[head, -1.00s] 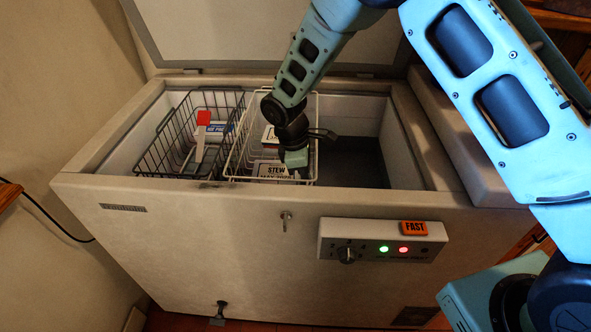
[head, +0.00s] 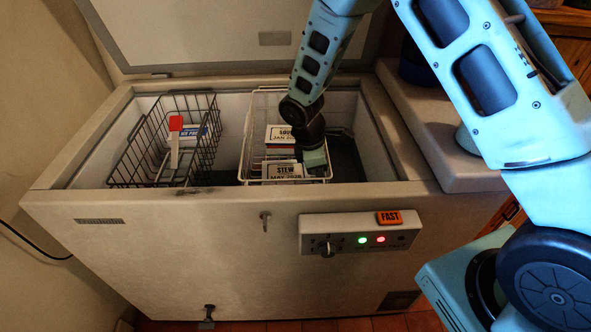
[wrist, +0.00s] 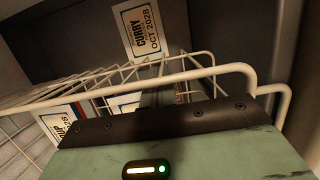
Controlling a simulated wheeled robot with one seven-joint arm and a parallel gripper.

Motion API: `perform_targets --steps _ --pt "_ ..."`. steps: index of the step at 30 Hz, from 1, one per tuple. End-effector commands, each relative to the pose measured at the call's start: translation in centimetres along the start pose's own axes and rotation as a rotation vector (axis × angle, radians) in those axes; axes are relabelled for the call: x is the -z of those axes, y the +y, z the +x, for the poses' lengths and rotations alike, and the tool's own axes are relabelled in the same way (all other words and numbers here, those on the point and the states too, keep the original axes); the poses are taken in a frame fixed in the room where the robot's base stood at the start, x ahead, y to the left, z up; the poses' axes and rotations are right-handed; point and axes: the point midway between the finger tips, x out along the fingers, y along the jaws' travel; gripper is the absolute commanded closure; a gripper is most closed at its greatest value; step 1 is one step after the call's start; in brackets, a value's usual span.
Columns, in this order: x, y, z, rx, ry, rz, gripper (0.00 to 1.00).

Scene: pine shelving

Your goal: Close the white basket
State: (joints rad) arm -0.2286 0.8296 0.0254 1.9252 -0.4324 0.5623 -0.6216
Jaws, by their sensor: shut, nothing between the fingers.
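The white basket (head: 247,135) is a wire basket inside the open chest freezer, right of the dark wire basket, with a gap between them. It holds labelled packs, among them a stew pack (head: 284,172) and a soup pack (head: 281,136). My gripper (head: 315,160) is shut and reaches down at the basket's right side. In the wrist view the white basket's rim (wrist: 200,74) runs just beyond the gripper, with a corner at right. I cannot tell whether they touch. The gripper and forearm hide part of the basket's right side.
The dark wire basket (head: 205,103) at left holds a red-and-white scoop (head: 175,140). The freezer lid (head: 190,35) stands open behind. Right of the white basket is a dark recess (head: 347,160). A curry pack (wrist: 142,32) lies beyond the rim in the wrist view.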

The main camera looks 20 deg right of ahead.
Motion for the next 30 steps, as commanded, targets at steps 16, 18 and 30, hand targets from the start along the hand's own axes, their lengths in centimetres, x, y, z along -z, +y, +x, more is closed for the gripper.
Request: perform_targets --steps 16,18,30 --pt "-12.5 -0.1 3.0 0.002 -0.001 0.003 1.00" --pt "-13.3 0.0 3.3 0.001 -0.001 0.001 1.00" --pt "-15.2 0.0 3.8 0.002 -0.002 0.001 1.00"
